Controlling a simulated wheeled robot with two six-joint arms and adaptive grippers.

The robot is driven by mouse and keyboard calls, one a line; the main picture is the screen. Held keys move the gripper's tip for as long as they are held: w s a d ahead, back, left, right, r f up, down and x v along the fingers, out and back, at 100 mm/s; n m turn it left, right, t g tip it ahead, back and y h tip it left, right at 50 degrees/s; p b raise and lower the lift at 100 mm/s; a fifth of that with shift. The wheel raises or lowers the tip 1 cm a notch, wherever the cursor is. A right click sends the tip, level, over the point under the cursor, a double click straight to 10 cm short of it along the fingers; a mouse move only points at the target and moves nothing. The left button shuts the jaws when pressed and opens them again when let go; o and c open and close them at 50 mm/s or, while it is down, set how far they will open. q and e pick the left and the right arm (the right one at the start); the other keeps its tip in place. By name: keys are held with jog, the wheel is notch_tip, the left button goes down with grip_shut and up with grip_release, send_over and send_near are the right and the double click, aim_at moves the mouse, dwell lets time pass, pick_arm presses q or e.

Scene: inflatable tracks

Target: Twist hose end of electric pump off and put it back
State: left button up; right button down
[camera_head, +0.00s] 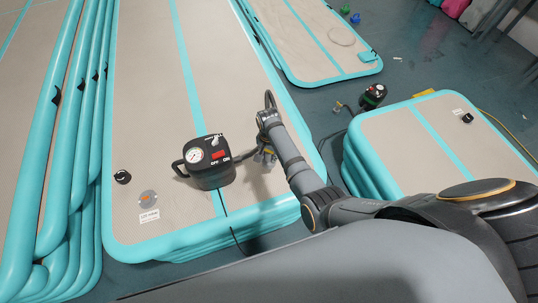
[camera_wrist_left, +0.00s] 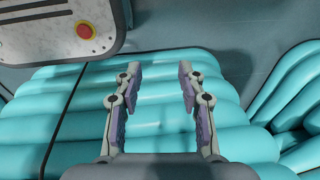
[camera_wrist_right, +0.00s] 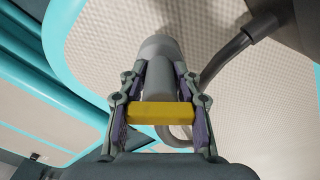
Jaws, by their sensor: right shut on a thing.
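The electric pump (camera_head: 209,178), black with a round white gauge and a red switch, stands on the beige top of an inflatable track. My right gripper (camera_head: 266,157) is just right of it, pointing down over the track. In the right wrist view, my right gripper (camera_wrist_right: 160,100) is shut on the grey hose end (camera_wrist_right: 158,75), which has a yellow band (camera_wrist_right: 160,113). A dark hose (camera_wrist_right: 225,55) runs off to the upper right there. My left gripper (camera_wrist_left: 154,95) is open and empty in the left wrist view; the head view does not show it.
A second pump (camera_head: 372,97) stands on the floor by a stack of tracks (camera_head: 380,150) at right. Rolled-edge tracks (camera_head: 50,150) stand at left.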

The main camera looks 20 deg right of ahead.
aim_at(269, 162)
notch_tip(269, 162, down, 5)
jog(key=b, duration=0.4)
jog(key=shift+r, duration=0.1)
jog(key=shift+b, duration=0.4)
pick_arm(q)
notch_tip(269, 162, down, 6)
jog(key=s, duration=0.2)
jog(key=shift+a, duration=0.45)
jog(key=shift+s+f+b, duration=0.2)
jog(key=shift+f+b, duration=0.1)
pick_arm(e)
jog(key=shift+f, duration=0.7)
jog(key=c, duration=0.8)
grip_release()
notch_tip(269, 162, up, 12)
